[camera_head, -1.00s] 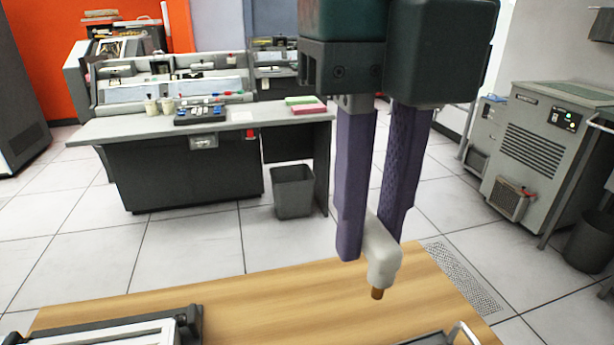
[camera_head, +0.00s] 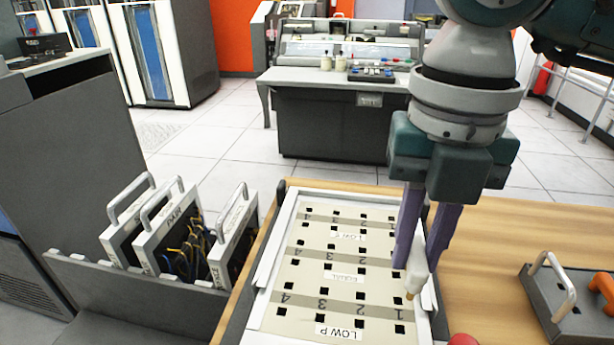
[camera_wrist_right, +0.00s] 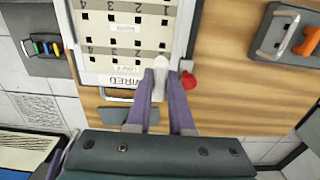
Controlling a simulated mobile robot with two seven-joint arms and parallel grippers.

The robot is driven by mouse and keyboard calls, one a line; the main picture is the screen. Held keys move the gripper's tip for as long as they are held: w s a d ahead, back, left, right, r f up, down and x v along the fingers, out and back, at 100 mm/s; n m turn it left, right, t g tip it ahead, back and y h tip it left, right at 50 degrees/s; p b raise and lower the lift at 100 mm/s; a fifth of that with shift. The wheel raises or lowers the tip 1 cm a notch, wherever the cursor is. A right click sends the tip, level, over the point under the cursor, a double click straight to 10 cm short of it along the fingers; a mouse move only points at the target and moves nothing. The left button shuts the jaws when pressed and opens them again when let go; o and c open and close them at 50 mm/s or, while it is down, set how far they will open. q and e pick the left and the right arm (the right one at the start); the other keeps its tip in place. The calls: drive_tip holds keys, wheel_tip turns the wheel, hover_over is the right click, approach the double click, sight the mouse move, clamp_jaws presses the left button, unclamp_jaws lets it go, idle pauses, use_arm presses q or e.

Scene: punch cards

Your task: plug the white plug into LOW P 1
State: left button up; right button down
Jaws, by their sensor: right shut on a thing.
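My right gripper (camera_head: 420,255) hangs with purple fingers shut on the white plug (camera_head: 418,273), whose brown tip points down. The plug also shows between the fingers in the right wrist view (camera_wrist_right: 161,66). It is over the right side of the cream plug board (camera_head: 300,265), near the column marked 1. I cannot tell whether the tip touches the board. The LOW P label (camera_head: 338,333) is at the board's near end, with a row of square holes just above it. The hole LOW P 1 (camera_head: 399,329) is at that row's right end, nearer than the plug tip.
A red knob (camera_head: 463,340) stands beside the board's near right corner. A grey panel with a handle (camera_head: 556,290) lies on the wooden table (camera_head: 490,240) at right. A rack (camera_head: 130,300) of handled wired panels stands at left.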

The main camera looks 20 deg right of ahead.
sight(399, 312)
drive_tip(key=shift+d+f+b, duration=0.15)
drive_tip(key=shift+f+b, duration=0.3)
drive_tip(key=shift+f, duration=0.15)
drive_tip(key=shift+f+b, duration=1.65)
drive_tip(key=shift+f, duration=0.3)
drive_tip(key=shift+f+b, duration=1.1)
drive_tip(key=shift+f, duration=0.3)
drive_tip(key=c, duration=1.2)
unclamp_jaws()
drive_tip(key=shift+c, duration=0.2)
drive_tip(key=o, duration=0.5)
drive_tip(key=shift+w, duration=0.1)
drive_tip(key=shift+r, duration=0.1)
wheel_tip(399, 312, up, 10)
drive_tip(key=shift+f+p, duration=0.1)
drive_tip(key=shift+p, duration=0.65)
